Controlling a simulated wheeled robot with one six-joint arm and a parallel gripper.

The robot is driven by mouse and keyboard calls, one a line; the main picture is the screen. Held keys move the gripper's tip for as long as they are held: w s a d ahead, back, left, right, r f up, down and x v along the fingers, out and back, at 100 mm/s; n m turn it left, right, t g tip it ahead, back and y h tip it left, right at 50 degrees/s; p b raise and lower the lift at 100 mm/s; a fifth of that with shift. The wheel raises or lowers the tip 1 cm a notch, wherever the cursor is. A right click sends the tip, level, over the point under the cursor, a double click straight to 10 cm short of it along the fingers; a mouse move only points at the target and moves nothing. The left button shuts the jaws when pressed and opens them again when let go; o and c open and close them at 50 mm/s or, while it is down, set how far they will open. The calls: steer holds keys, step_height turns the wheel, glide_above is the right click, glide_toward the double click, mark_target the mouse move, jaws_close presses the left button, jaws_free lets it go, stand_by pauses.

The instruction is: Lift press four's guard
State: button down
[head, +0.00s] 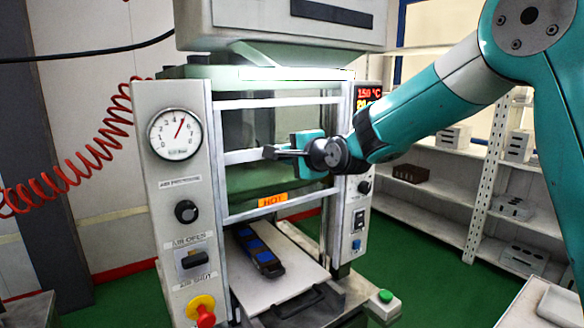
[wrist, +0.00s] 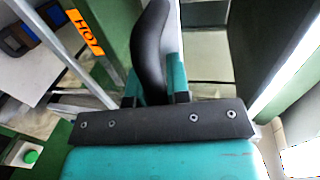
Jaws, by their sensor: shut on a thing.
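Press four's guard (head: 240,157) is a see-through panel in a pale metal frame with cross bars, upright on the front of the press. An orange HOT label (head: 272,199) is near its lower edge and also shows in the wrist view (wrist: 86,33). Its bottom bar stands above the tray, with an open gap beneath. My gripper (head: 297,150) is at the guard's middle bar, right of centre, shut on the guard's dark handle (wrist: 153,40). The fingers hide part of the grip. No press number is legible.
Below the guard, a dark mould with blue parts (head: 260,250) lies on a pale tray (head: 293,275). Left column has a gauge (head: 175,134), knobs and a red stop button (head: 201,308). A red coiled hose (head: 75,165) hangs left. Shelves (head: 450,160) stand right.

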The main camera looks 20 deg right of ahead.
steer(key=shift+r, duration=0.65)
steer(key=c, duration=1.4)
jaws_free()
steer(key=b+v, duration=0.7)
steer(key=v, duration=1)
steer(key=shift+s+d, duration=0.2)
steer(key=shift+s, duration=0.1)
